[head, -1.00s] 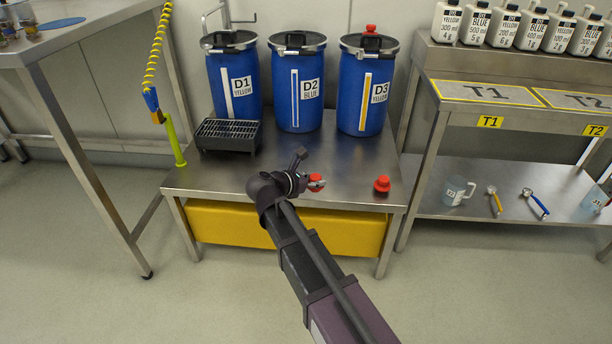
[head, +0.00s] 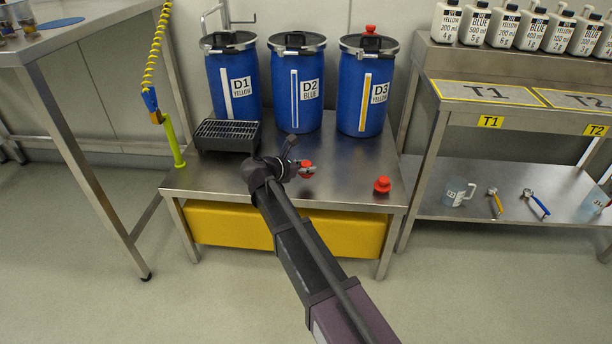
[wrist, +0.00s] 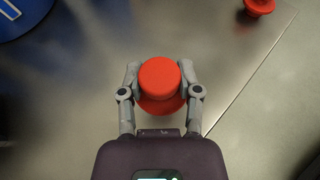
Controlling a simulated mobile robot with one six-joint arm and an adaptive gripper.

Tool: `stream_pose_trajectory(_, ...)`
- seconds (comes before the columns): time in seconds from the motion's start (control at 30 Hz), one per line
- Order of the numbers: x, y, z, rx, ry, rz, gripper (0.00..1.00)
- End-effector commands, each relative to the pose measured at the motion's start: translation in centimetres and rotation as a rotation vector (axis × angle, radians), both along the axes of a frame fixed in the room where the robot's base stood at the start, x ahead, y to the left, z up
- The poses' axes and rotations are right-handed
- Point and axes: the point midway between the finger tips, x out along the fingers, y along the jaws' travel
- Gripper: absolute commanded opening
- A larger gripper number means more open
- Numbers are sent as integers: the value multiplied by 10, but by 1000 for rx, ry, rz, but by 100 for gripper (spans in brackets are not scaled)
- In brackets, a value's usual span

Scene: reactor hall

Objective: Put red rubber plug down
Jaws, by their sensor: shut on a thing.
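A red rubber plug (wrist: 160,80) is between the two fingers of my gripper (wrist: 160,84) in the wrist view, its round top facing the camera. In the head view my gripper (head: 302,170) is over the front middle of the steel bench (head: 345,185), shut on this red plug (head: 307,169). I cannot tell whether the plug touches the bench top. A second red plug (head: 382,184) stands on the bench to the right, near the front edge. It also shows at the top right of the wrist view (wrist: 259,5).
Blue drums D1 (head: 233,90), D2 (head: 296,90) and D3 (head: 363,90) stand along the back of the bench. D3 has a red plug (head: 370,29) on its lid. A black grated box (head: 228,136) is at left. Bench space between the plugs and drums is clear.

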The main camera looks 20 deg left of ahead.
Motion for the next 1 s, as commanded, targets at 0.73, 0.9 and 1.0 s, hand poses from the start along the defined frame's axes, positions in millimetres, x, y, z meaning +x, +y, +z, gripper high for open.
stream_pose_trajectory(0.73, 0, 0, -33, 0, 0, 0, 4)
stream_pose_trajectory(0.9, 0, 0, -34, 0, 0, -1, 4)
stream_pose_trajectory(1.0, 0, 0, -37, 0, 0, -1, 4)
